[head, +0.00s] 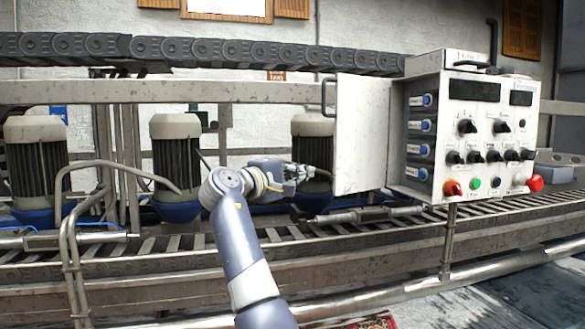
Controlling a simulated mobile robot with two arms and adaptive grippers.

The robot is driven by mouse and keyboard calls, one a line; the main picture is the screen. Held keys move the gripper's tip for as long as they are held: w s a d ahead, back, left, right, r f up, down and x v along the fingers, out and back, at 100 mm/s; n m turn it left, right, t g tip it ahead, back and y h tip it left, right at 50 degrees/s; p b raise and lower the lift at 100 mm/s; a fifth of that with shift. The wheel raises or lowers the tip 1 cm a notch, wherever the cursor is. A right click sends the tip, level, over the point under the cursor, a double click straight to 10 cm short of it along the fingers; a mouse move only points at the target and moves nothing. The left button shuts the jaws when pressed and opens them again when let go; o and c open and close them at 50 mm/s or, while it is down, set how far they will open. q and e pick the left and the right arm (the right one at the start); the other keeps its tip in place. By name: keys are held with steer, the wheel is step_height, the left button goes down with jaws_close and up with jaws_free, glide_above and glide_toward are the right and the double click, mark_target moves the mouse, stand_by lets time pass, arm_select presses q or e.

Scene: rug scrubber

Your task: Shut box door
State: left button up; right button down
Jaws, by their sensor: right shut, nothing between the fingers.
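The control box (478,135) stands on a post at the right, with knobs, buttons and dark displays on its front. Its metal door (362,134) hangs open at the box's left side, swung out to the left. A dark handle (326,97) sits at the door's left edge. Several blue-ended modules (420,125) show in the opening beside the door. My right gripper (312,172) is shut and empty, just left of the door's lower part and below the handle, apparently apart from it. My left gripper is not in view.
A roller conveyor (180,243) with metal rails runs across behind and below my arm. Motors with blue bases (176,160) stand along it. A bent pipe railing (68,215) is at the left. A red button (535,183) protrudes at the box's lower right.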

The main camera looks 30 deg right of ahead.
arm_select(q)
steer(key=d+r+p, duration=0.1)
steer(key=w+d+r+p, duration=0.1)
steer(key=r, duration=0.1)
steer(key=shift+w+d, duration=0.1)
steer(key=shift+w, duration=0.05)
arm_select(e)
steer(key=s+d, duration=0.1)
steer(key=d, duration=0.1)
steer(key=s+d, duration=0.1)
steer(key=d, duration=0.1)
steer(key=shift+s+d+f, duration=0.1)
steer(key=shift+s+f, duration=0.1)
steer(key=shift+s, duration=0.1)
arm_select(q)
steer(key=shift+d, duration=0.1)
